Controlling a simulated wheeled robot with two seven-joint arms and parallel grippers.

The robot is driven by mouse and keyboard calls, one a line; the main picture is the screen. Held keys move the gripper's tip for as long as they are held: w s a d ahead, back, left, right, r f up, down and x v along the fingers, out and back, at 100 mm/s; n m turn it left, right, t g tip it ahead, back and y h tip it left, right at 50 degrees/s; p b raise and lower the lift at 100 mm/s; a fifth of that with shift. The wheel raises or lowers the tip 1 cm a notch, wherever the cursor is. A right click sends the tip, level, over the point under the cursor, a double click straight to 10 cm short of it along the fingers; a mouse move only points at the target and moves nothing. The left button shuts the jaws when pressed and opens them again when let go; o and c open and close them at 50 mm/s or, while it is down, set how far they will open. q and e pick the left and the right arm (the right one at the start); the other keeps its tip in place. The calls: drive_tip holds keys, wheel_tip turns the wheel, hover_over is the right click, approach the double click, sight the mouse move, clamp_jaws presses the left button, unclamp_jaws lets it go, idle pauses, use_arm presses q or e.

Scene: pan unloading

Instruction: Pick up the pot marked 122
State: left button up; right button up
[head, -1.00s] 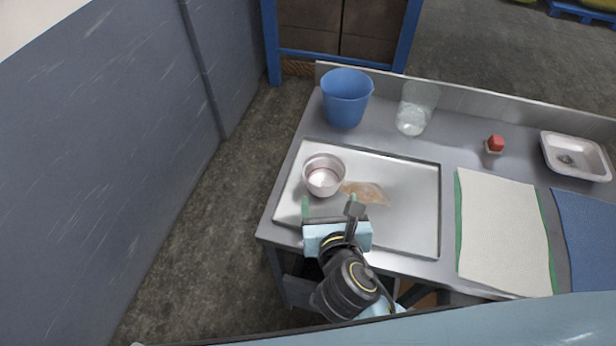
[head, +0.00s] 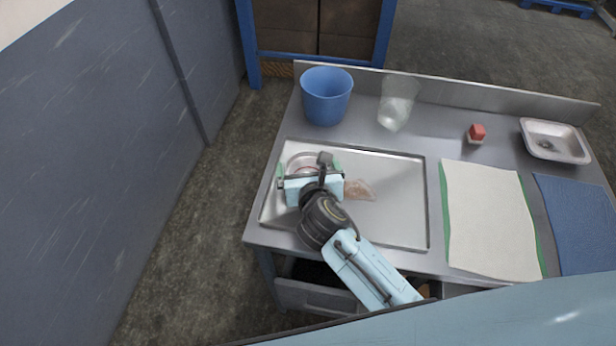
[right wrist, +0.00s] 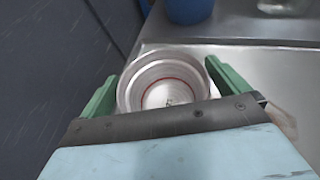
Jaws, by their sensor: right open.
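The pot is a small silver metal pot (head: 300,161) on the left part of a shallow metal tray, largely covered by my right gripper in the head view. The right wrist view shows the pot (right wrist: 165,68) from above with a red ring inside and a small mark on its bottom, too small to read. My right gripper (head: 309,170) is open. Its green fingers (right wrist: 160,85) stand on either side of the pot, close to its wall. Whether they touch it I cannot tell. My left gripper is not in view.
The metal tray (head: 400,200) also holds a flat brownish bag (head: 360,190) right of the pot. A blue bucket (head: 326,97) and a clear container (head: 396,103) stand behind. A red-topped block (head: 477,132), white basin (head: 556,141), cream cloth (head: 490,215) and blue cloth (head: 580,220) lie right.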

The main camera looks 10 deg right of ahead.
drive_tip(key=c, duration=0.7)
drive_tip(key=shift+c, duration=0.3)
drive_tip(key=shift+r, duration=0.15)
